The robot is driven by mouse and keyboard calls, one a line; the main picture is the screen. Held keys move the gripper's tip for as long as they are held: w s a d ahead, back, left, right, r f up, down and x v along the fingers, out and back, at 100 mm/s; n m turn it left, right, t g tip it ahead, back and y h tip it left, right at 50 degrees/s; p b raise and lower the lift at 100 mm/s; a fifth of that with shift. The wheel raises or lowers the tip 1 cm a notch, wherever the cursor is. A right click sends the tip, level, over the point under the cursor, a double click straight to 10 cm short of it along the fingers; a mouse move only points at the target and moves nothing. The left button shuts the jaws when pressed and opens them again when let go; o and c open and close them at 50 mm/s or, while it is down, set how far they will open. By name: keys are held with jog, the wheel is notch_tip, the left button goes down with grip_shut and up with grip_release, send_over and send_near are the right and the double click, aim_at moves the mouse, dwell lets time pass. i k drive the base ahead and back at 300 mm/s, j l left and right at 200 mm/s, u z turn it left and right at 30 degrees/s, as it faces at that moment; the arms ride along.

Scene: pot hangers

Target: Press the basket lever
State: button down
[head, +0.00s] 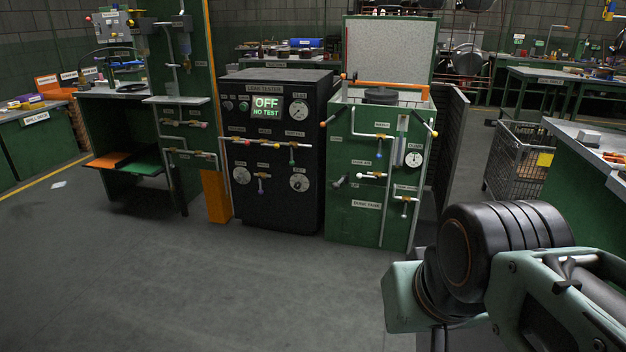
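The green dunk tank (345,222) stands right of centre, with an open top and a grey panel raised behind it. Small labels sit on its front, but I cannot read for certain which one names the basket lever. An orange-tipped lever (331,117) sticks out at its upper left. A yellow-tipped lever (426,125) sticks out at its upper right. A dark-handled lever (341,181) sits lower on the left, and a blue-tipped valve handle (380,149) is in the middle. A dark round object (381,95) sits at the tank top. My gripper is not in view; only my arm links show at lower right.
The black leak tester (270,215), its screen reading "OFF NO TEST", stands directly left of the tank. A wire cart (515,165) and a green workbench (590,190) are on the right. The grey floor (230,295) in front is clear.

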aim_at(335, 186)
jog(key=i+u, duration=0.25)
jog(key=u, duration=0.15)
jog(key=i+l+u, duration=0.2)
jog(key=u, duration=0.2)
jog(key=i+l+u, duration=0.25)
jog(key=i+l, duration=1.05)
jog(key=i+j, duration=0.15)
jog(key=k+l, duration=0.1)
